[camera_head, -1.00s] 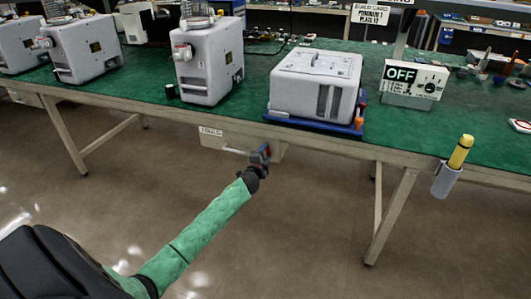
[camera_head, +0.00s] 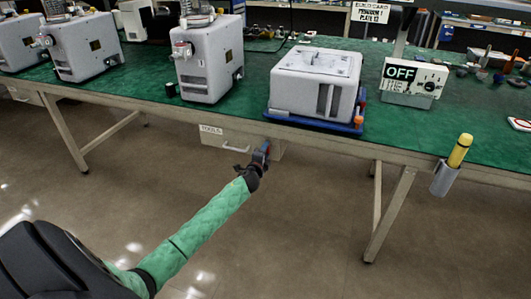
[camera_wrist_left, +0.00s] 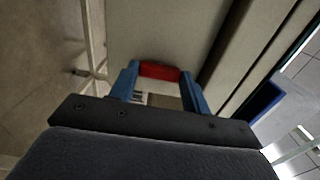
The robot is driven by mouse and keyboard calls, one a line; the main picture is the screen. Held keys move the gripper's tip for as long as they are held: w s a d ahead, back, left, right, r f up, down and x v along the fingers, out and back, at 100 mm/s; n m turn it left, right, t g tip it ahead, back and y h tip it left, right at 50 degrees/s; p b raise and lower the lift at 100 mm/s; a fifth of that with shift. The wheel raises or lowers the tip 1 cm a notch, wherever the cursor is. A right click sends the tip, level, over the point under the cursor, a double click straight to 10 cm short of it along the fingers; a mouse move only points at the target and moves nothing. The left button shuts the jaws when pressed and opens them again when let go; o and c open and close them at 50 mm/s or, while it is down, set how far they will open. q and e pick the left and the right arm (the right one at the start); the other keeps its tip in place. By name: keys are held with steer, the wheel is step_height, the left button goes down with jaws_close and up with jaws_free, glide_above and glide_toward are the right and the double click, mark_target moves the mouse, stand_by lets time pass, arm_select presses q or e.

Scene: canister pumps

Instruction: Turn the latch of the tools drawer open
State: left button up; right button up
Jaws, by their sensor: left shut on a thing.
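The tools drawer (camera_head: 222,137) hangs under the green table's front edge, with a TOOLS label and a pale bar handle (camera_head: 235,149) on its front. My left gripper (camera_head: 265,149) is at the right part of the drawer front, to the right of the handle. In the left wrist view the red latch (camera_wrist_left: 160,71) lies between the tips of the two blue fingers (camera_wrist_left: 163,76), and the gripper is shut on it. In the head view the fingers mostly hide the latch, and its exact angle is hard to tell. My right gripper is not in view.
Above the drawer, a white canister pump (camera_head: 209,62) and a white boxy unit on a blue tray (camera_head: 312,124) stand on the table (camera_head: 230,114). A yellow-topped tool sits in a holder (camera_head: 446,179) at the front edge. The floor below is open between the table legs.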

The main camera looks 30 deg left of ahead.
arm_select(q)
steer(key=o, duration=1)
steer(key=v, duration=0.7)
steer(key=shift+s, duration=0.35)
steer(key=shift+d, duration=0.1)
